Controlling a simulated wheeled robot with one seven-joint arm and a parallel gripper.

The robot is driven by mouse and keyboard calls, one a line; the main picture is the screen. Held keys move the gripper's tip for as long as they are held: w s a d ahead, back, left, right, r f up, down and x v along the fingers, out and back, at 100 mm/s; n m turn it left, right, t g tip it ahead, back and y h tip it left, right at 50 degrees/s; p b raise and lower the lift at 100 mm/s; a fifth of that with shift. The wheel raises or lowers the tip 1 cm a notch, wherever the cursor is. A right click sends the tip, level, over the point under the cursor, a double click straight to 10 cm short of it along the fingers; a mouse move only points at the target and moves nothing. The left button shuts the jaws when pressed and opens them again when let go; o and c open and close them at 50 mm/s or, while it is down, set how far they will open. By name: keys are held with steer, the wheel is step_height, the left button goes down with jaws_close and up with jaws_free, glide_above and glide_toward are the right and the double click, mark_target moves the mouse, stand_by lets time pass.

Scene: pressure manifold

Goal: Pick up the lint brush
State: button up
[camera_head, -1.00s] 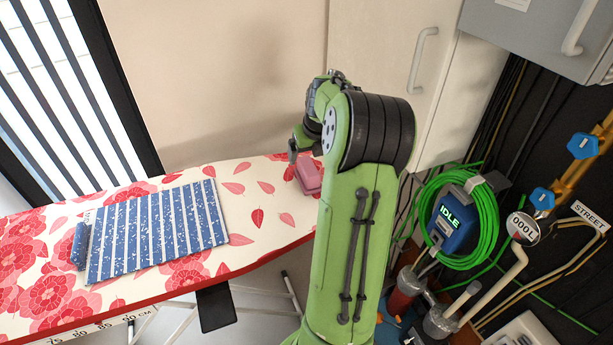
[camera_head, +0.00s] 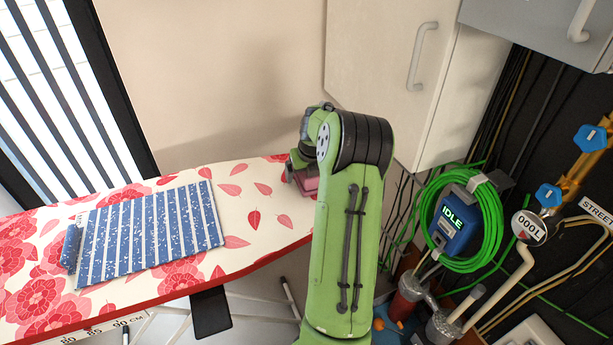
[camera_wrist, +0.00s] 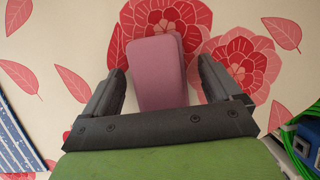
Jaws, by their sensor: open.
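A pink block-like object, which looks like the lint brush (camera_head: 308,184), lies on the ironing board (camera_head: 262,217) near its right end. It is partly hidden by my arm in the head view. In the wrist view the lint brush (camera_wrist: 156,72) lies between the two dark fingers of my gripper (camera_wrist: 162,80). The fingers are spread, with board cover showing between them and the brush on both sides. In the head view my gripper (camera_head: 297,166) is at the brush; its fingertips are hard to make out.
A blue striped cloth (camera_head: 150,238) lies on the board to the left. To the right are a coiled green hose (camera_head: 484,225), a blue box reading IDLE (camera_head: 450,222), pipes and a gauge (camera_head: 529,227). A cabinet (camera_head: 385,80) hangs behind my arm. The board's middle has bare room.

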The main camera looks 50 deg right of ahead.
steer(key=shift+f, duration=0.15)
steer(key=c, duration=1.2)
steer(key=shift+o, duration=0.2)
step_height(320, 180, up, 10)
steer(key=p, duration=0.3)
steer(key=shift+r, duration=0.2)
